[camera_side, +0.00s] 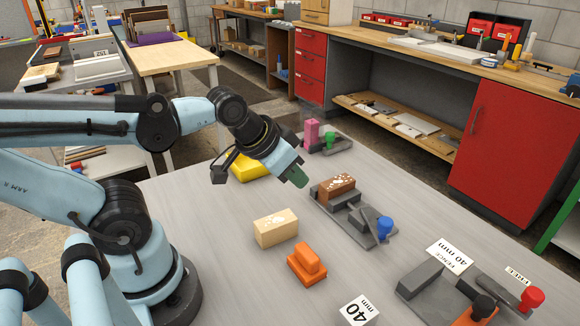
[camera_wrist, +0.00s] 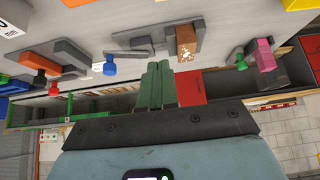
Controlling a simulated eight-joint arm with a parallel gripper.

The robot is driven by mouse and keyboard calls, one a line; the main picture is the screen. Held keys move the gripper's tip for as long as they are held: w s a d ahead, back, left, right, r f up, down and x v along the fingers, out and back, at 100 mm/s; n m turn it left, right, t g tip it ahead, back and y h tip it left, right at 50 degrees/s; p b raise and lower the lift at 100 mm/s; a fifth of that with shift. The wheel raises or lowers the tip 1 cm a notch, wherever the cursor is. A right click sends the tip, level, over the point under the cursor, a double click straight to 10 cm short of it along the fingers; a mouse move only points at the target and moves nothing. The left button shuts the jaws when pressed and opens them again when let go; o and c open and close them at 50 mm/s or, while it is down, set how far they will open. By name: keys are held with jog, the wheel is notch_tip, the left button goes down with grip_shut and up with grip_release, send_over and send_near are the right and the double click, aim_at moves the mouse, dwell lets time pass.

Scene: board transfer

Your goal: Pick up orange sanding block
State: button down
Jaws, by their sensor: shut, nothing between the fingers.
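The orange sanding block (camera_side: 307,264) lies on the grey table in the side view, in front of a pale wooden block (camera_side: 276,228). Its raised grip is on top. My gripper (camera_side: 297,176) is above the table, behind the orange block and well apart from it, near a brown block with white specks. The green fingers (camera_wrist: 158,70) are together and empty in the wrist view.
The speckled brown block (camera_side: 336,189) sits on a grey fixture with a blue knob (camera_side: 385,226). A yellow object (camera_side: 250,167) lies behind my gripper. A pink block (camera_side: 311,132) stands farther back. Grey fence fixtures with a red knob (camera_side: 531,297) are at the right.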

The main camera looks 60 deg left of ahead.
jog(key=c, duration=1.8)
grip_release()
jog(key=o, duration=1.8)
jog(key=g, duration=0.7)
send_near(307, 252)
jog(key=shift+w, duration=0.3)
jog(key=shift+s+f, duration=0.15)
jog(key=shift+f, duration=5.9)
